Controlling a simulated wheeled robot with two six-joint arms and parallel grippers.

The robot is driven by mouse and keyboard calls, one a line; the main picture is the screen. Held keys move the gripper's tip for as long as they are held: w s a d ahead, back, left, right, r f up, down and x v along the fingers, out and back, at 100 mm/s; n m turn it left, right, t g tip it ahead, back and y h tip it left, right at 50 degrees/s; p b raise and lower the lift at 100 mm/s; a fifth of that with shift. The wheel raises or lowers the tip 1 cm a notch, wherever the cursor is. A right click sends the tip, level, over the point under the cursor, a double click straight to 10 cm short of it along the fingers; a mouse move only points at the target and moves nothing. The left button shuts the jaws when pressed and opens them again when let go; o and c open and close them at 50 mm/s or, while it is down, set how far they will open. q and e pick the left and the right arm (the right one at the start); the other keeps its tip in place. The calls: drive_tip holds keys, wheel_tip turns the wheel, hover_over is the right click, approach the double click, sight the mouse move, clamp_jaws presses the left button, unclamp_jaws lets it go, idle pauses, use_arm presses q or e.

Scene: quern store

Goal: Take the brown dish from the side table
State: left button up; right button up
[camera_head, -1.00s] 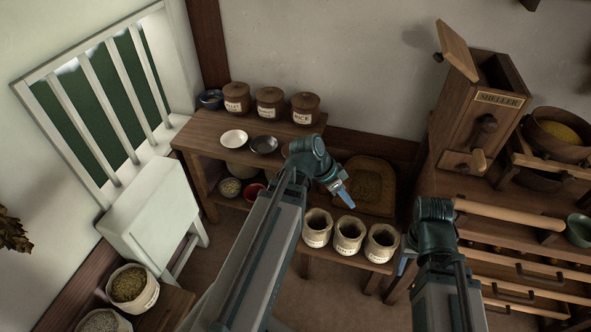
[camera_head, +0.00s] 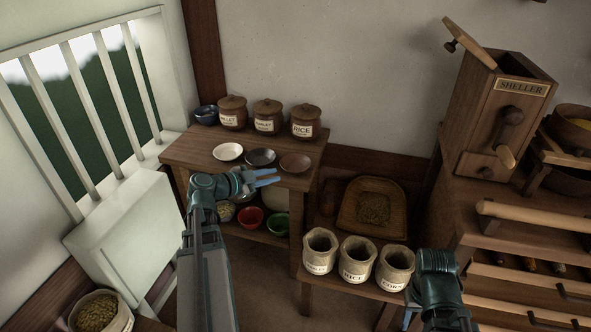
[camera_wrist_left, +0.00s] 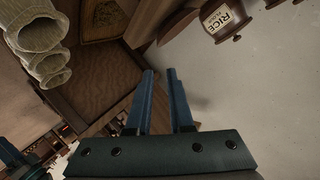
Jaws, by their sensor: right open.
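The brown dish (camera_head: 296,163) is a small shallow bowl on the right front part of the side table's top (camera_head: 203,149). It stands to the right of a dark grey dish (camera_head: 261,157) and a white dish (camera_head: 228,152). My left gripper (camera_head: 277,177) is open and empty, at the table's front edge, just left of and in front of the brown dish.
A red bowl (camera_head: 250,217) and green bowl (camera_head: 278,224) sit on the lower shelf. Open sacks (camera_head: 357,259) and a wooden tray (camera_head: 346,216) are to the right.

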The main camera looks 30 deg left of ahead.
sight(298, 179)
use_arm(q)
drive_tip(key=b+x, duration=0.2)
drive_tip(key=x, duration=0.5)
drive_tip(key=shift+w+f, duration=0.2)
drive_tip(key=shift+w+d+f+b, duration=0.2)
drive_tip(key=shift+w+f+b, duration=0.15)
drive_tip(key=shift+w+b, duration=0.1)
drive_tip(key=b+x, duration=0.1)
drive_tip(key=x, duration=0.3)
drive_tip(key=shift+a+f+b, duration=0.15)
drive_tip(key=shift+f+b, duration=0.05)
drive_tip(key=shift+b, duration=0.1)
clamp_jaws()
idle(0.6)
